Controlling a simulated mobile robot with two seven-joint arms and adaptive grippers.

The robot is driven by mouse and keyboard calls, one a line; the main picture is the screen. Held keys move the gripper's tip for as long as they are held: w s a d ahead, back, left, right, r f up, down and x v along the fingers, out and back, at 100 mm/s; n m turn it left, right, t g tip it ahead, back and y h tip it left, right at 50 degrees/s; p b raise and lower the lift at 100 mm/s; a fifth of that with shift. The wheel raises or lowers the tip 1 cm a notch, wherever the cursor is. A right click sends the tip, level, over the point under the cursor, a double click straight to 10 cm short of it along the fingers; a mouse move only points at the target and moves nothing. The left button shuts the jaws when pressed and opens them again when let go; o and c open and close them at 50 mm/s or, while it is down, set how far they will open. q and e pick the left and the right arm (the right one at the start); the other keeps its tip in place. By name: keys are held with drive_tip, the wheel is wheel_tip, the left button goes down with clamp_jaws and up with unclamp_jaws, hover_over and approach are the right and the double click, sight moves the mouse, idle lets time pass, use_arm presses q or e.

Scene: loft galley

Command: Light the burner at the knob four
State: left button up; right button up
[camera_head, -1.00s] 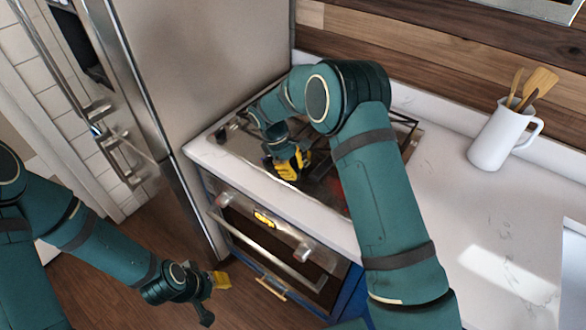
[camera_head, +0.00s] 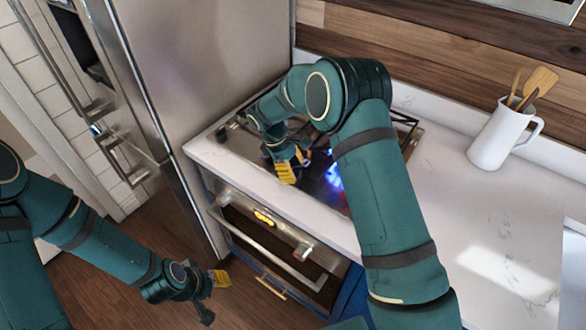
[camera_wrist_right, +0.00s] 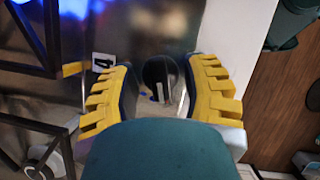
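The cooktop (camera_head: 236,149) is set in the white counter, mostly behind my right arm. A blue flame glows on it (camera_head: 333,178), and blue light also shows at the upper left of the right wrist view (camera_wrist_right: 75,7). A dark round knob with a pale mark (camera_wrist_right: 160,78) sits beside the label "4" (camera_wrist_right: 102,62). My right gripper (camera_head: 290,165) is low over the cooktop's front. Its yellow-padded fingers (camera_wrist_right: 160,82) are apart, one on each side of the knob; contact is unclear. My left gripper (camera_head: 212,297) hangs empty above the floor, fingers apart.
A white pitcher with wooden utensils (camera_head: 497,135) stands on the counter at right. The oven front with its bar handle (camera_head: 270,245) is below the cooktop. A steel fridge (camera_head: 205,70) stands at left.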

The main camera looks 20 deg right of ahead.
drive_tip(key=v, duration=1.2)
drive_tip(key=shift+d+r, duration=0.1)
drive_tip(key=shift+d, duration=0.05)
drive_tip(key=f+t+y+b, duration=0.1)
drive_tip(key=f+b, duration=0.1)
drive_tip(key=f, duration=0.1)
drive_tip(key=s+d+f+y+b, duration=0.1)
drive_tip(key=f+b, duration=0.1)
drive_tip(key=f, duration=0.2)
drive_tip(key=d+f+t+y+b, duration=0.1)
drive_tip(key=f+b, duration=0.1)
drive_tip(key=f, duration=0.2)
drive_tip(key=shift+s+d+f+t+y+b, duration=0.15)
drive_tip(key=shift+s+t+y+b, duration=0.15)
drive_tip(key=shift+s+y, duration=0.1)
idle(0.3)
clamp_jaws()
